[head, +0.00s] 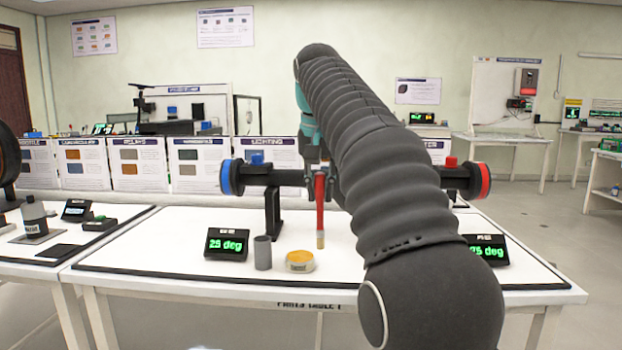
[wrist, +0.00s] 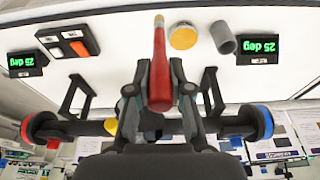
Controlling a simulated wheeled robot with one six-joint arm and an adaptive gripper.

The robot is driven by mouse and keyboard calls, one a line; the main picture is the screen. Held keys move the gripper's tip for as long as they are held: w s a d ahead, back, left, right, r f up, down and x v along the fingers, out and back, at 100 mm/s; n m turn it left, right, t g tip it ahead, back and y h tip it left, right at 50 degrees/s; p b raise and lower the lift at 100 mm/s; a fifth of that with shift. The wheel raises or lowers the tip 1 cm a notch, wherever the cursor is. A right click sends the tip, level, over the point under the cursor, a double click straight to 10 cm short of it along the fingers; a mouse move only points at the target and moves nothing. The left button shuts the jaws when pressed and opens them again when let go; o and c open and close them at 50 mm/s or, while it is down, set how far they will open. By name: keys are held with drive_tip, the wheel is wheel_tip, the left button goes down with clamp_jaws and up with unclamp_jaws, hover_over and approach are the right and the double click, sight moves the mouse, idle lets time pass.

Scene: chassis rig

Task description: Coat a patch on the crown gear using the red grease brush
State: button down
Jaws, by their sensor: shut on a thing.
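The red grease brush (head: 320,205) hangs upright in the head view, its tan tip down above the table. It also shows in the wrist view (wrist: 160,70). My gripper (wrist: 159,92) is shut on its handle, one finger on each side. In the head view my gripper (head: 318,168) is partly hidden by my arm. A round tin with a yellow-orange top (head: 300,261) stands just left of and below the brush tip, apart from it. I cannot make out the crown gear for certain; my arm and gripper cover the middle of the dark axle (head: 275,178).
The axle runs across on black stands, with a blue end (head: 231,177) and a red end (head: 480,181). A grey cup (head: 262,252) and a "25 deg" display (head: 227,244) stand left of the tin. Another display (head: 487,250) stands right. The table front (head: 200,280) is clear.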

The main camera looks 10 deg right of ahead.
drive_tip(key=w+a+t+p, duration=0.1)
drive_tip(key=w+a+t, duration=0.2)
drive_tip(key=w, duration=0.5)
wheel_tip(320, 180, down, 6)
drive_tip(key=b, duration=0.4)
drive_tip(key=shift+w+d+f+h, duration=0.15)
drive_tip(key=shift+w+f+h, duration=0.1)
drive_tip(key=shift+w+h, duration=0.05)
drive_tip(key=shift+f+b, duration=0.4)
drive_tip(key=shift+f, duration=0.15)
idle(1.2)
drive_tip(key=shift+r, duration=0.1)
wheel_tip(320, 180, up, 7)
drive_tip(key=p, duration=0.4)
drive_tip(key=shift+p, duration=0.4)
idle(0.6)
